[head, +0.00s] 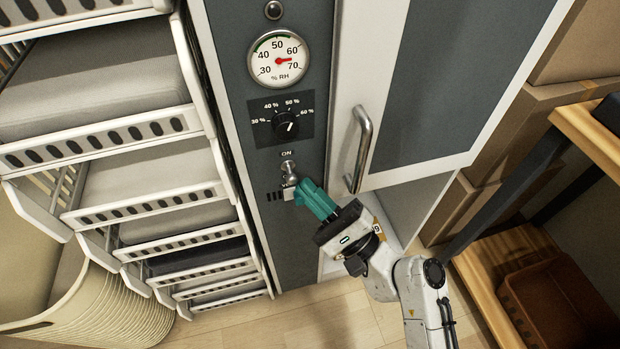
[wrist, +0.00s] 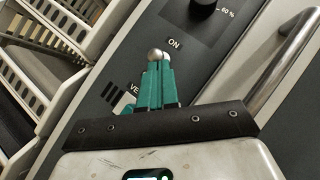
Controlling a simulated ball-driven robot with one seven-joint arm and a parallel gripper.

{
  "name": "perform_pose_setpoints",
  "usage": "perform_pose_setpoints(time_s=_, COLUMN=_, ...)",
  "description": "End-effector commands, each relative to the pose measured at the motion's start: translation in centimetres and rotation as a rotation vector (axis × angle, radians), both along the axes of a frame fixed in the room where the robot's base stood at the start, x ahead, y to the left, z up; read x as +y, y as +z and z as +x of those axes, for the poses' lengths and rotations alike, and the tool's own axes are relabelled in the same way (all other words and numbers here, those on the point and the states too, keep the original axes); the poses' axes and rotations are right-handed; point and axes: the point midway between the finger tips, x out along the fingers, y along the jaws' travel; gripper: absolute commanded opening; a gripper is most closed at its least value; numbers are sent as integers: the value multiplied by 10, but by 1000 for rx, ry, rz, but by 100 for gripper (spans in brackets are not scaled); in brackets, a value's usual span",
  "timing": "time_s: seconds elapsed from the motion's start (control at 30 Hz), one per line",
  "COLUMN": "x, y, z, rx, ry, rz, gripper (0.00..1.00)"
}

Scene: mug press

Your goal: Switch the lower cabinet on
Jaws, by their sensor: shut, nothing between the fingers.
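The grey cabinet panel (head: 235,150) carries a silver toggle switch (head: 288,169) just below the word ON. My teal gripper (head: 299,190) is shut and empty, its fingertips at the lower part of the switch. In the wrist view, the switch's rounded silver end (wrist: 155,54) shows just beyond my fingertips (wrist: 158,66), below the ON label (wrist: 175,43). My fingers hide part of the switch and of the label beneath it. I cannot tell whether they touch the lever, or its exact tilt.
Above the switch are a black dial (head: 285,124) and a round % RH gauge (head: 277,59) reading a little above 50. A metal door handle (head: 360,148) stands out close to the right of my gripper. White racks (head: 110,140) stand at left, a wooden shelf (head: 590,130) at right.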

Motion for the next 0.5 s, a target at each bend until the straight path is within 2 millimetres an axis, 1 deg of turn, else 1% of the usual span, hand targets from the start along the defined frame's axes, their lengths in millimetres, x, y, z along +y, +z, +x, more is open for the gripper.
perform_pose_setpoints(time_s=0.03, x=0, y=9, z=0, rx=14, ry=0, rz=-3, gripper=0)
perform_pose_setpoints(time_s=0.5, x=0, y=16, z=-3, rx=145, ry=1, rz=-42, gripper=0)
